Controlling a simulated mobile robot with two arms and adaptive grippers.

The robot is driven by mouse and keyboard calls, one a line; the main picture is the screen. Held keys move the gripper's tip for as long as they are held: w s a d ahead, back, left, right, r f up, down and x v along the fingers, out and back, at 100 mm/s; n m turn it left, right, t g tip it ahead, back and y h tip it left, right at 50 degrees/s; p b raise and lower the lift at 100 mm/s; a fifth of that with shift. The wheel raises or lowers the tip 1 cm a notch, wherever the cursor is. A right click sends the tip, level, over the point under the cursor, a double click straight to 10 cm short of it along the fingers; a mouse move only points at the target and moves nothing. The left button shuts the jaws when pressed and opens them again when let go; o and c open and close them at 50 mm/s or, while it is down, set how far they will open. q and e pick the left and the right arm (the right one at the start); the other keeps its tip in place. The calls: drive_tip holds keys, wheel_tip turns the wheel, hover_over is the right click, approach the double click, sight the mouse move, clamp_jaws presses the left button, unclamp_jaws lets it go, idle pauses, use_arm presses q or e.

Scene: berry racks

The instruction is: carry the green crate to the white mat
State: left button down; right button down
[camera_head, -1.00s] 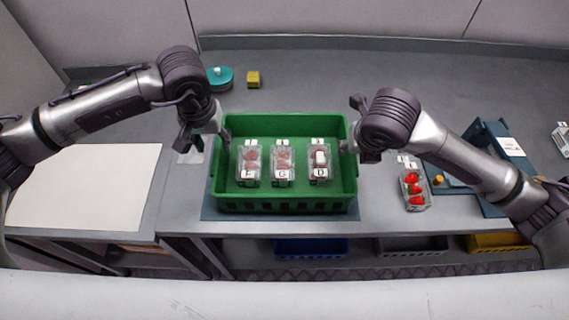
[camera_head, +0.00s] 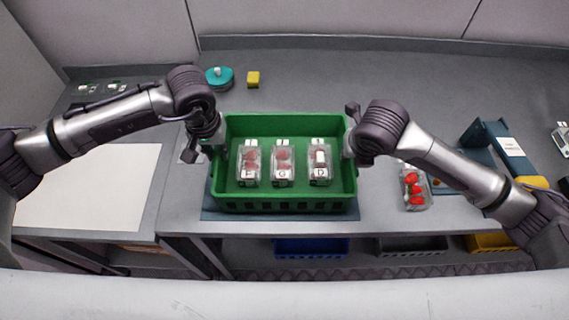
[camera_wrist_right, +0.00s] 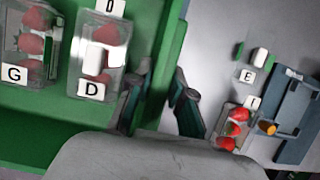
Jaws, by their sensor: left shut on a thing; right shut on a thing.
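The green crate (camera_head: 285,207) stands over a dark blue mat (camera_head: 213,214) at the middle of the counter, with three clear boxes of strawberries inside. My left gripper (camera_head: 217,148) is shut on the crate's left wall. My right gripper (camera_head: 350,146) is shut on its right wall; in the right wrist view its fingers (camera_wrist_right: 160,97) straddle the green crate wall (camera_wrist_right: 172,42). The left fingertips are small and partly hidden. The white mat (camera_head: 88,190) lies flat and bare on the left surface.
A loose strawberry box (camera_head: 415,190) is right of the crate. A blue stand (camera_head: 490,140) is farther right. A teal round object (camera_head: 219,77) and a yellow block (camera_head: 253,79) are behind. Bins (camera_head: 311,247) sit below the counter.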

use_arm(q)
drive_tip(key=shift+r, duration=0.15)
use_arm(e)
drive_tip(key=shift+r, duration=0.2)
